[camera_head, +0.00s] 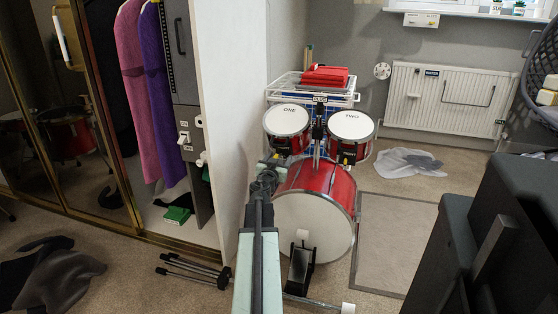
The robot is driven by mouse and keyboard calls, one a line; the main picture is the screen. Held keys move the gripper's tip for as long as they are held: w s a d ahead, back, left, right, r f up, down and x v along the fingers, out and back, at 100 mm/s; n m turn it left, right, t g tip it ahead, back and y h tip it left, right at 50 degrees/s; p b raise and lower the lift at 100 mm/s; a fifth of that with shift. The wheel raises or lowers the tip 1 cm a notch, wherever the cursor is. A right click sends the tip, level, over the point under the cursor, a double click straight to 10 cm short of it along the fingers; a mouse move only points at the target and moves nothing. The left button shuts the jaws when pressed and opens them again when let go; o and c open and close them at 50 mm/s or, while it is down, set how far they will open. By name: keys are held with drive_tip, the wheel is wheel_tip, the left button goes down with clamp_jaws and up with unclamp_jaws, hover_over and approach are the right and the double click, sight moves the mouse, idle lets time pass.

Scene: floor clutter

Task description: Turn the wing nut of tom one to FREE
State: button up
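Tom one (286,120) is a red drum with a white head marked ONE, on the left above the bass drum (312,222). Tom two (351,125) stands to its right. A dark post (318,130) rises between them from the bass drum. Dark fittings sit around the toms; the wing nut is too small to tell, and so is any FREE mark. My arm reaches forward from the bottom middle. My gripper (271,165) is at its far end, in front of and below tom one, at the bass drum's upper left. Its fingers are too small to tell open from shut.
A white cabinet side (233,110) stands close left of my arm. Black folded legs (195,270) lie on the floor left. A bass pedal (301,265) stands before the bass drum. A wire rack (345,98) with a red case (325,75) is behind. A grey mat (393,245) lies right.

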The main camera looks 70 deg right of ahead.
drive_tip(key=shift+o, duration=0.2)
drive_tip(key=a, duration=0.7)
drive_tip(key=shift+s+a, duration=0.35)
drive_tip(key=shift+s, duration=0.1)
